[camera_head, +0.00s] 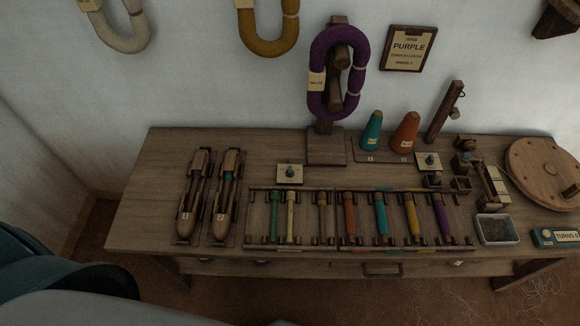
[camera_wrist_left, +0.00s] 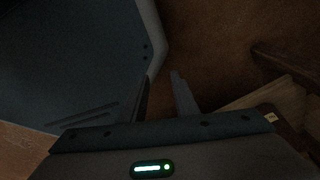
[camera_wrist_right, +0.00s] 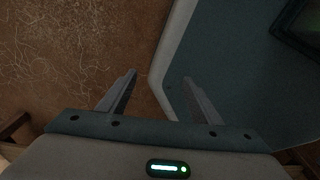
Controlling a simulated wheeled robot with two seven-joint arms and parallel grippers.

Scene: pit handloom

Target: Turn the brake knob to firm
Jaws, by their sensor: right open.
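One knob (camera_head: 289,172) sits left of centre behind the bobbin rack, and the other knob (camera_head: 429,160) sits right of the orange cone. I cannot tell which is the brake knob, and their markings are too small to read. My left gripper (camera_wrist_left: 161,76) shows in the left wrist view with its fingers a little apart and nothing between them. My right gripper (camera_wrist_right: 160,77) is open and empty in the right wrist view. Both are over the floor, away from the bench.
On the workbench (camera_head: 140,213) lie two wooden shuttles (camera_head: 226,195) and a rack of coloured bobbins (camera_head: 350,217). A purple hank (camera_head: 322,92) hangs on a post behind. A round wooden disc (camera_head: 550,170), a small tray (camera_head: 495,229) and a turns counter (camera_head: 556,237) crowd the right end.

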